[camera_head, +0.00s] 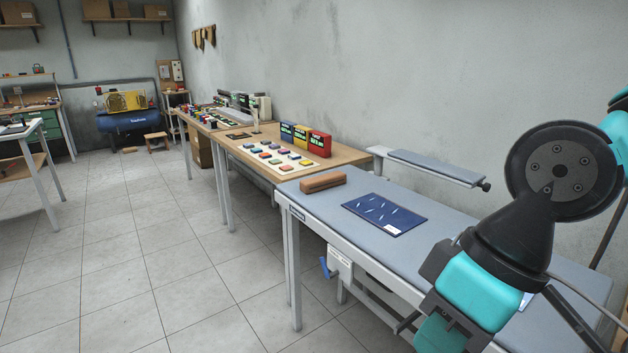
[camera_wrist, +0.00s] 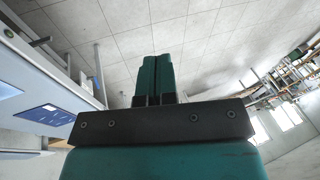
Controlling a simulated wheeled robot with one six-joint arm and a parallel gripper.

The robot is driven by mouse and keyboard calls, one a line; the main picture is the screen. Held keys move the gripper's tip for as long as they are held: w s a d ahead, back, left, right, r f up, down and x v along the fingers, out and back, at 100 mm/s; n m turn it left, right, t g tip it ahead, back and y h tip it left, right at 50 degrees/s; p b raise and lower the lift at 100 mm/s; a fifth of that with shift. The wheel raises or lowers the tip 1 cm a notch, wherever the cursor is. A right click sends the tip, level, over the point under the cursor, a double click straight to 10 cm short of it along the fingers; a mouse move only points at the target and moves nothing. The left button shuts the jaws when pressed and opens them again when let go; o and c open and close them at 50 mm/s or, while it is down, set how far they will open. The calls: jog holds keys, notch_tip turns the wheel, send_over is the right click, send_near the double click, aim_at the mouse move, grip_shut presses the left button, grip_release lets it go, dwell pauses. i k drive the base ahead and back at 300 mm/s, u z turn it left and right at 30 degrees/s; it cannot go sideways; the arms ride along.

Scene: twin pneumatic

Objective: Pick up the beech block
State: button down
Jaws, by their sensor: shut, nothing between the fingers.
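A brown wooden block (camera_head: 322,182), which looks like the beech block, lies flat at the far left end of the grey-topped table (camera_head: 455,240). My gripper (camera_wrist: 154,62) shows in the wrist view with its two teal fingers pressed together and nothing between them. It points over open tiled floor. In the head view my arm is at the right, well apart from the block, and the fingertips cannot be made out. I cannot make out the block in the wrist view.
A dark blue sheet (camera_head: 384,214) lies on the grey top, right of the block; it also shows in the wrist view (camera_wrist: 46,115). A padded arm-like shelf (camera_head: 436,165) stands behind. A wooden bench with coloured boxes (camera_head: 303,138) adjoins at the left.

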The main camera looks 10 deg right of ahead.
aim_at(313, 184)
jog(key=i, duration=0.3)
jog(key=u, duration=1)
jog(key=i, duration=3.55)
jog(key=z, duration=3.05)
